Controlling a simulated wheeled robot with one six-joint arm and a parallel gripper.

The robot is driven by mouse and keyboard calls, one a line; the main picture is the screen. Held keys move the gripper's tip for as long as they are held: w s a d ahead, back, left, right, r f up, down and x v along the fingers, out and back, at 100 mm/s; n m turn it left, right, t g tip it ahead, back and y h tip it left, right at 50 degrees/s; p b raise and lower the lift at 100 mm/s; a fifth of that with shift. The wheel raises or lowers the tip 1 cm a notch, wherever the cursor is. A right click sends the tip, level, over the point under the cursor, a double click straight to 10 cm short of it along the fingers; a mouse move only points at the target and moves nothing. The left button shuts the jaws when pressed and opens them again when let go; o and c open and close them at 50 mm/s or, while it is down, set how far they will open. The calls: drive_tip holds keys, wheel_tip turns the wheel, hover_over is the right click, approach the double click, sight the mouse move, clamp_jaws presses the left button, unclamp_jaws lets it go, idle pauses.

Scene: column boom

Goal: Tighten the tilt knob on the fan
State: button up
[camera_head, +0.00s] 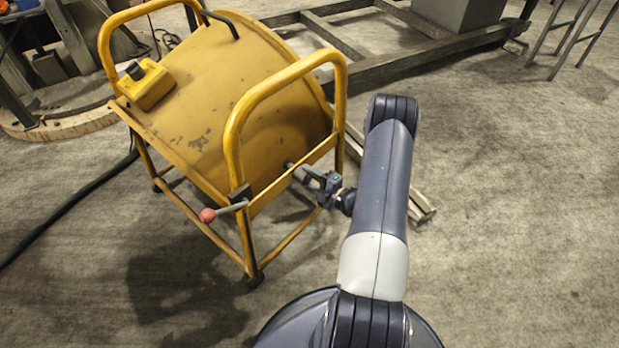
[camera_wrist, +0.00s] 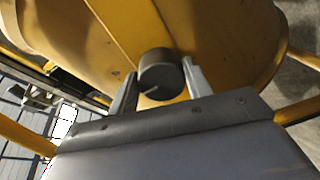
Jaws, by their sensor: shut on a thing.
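The fan is a yellow drum-shaped unit (camera_head: 215,110) in a yellow tube frame, left of centre in the head view. Its yellow housing (camera_wrist: 220,35) fills the top of the wrist view. The tilt knob (camera_wrist: 161,78) is a dark round knob with a pale line on its face, in front of the housing. My gripper (camera_wrist: 160,66) is shut on the knob, one finger on each side. In the head view my gripper (camera_head: 308,177) is at the right side of the fan frame, and the knob is small and hard to make out there.
A lever with a red ball end (camera_head: 208,215) sticks out at the frame's front corner, left of my gripper. A yellow control box (camera_head: 146,84) sits on the fan's upper left. A dark cable (camera_head: 70,208) lies on the floor at left.

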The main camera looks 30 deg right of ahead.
drive_tip(key=o, duration=1)
drive_tip(key=shift+s, duration=0.1)
drive_tip(key=p+v, duration=0.2)
drive_tip(key=v, duration=0.8)
drive_tip(key=shift+s+d, duration=0.15)
drive_tip(key=shift+s, duration=0.15)
drive_tip(key=b+x, duration=0.2)
drive_tip(key=x, duration=0.9)
drive_tip(key=shift+s+d, duration=0.1)
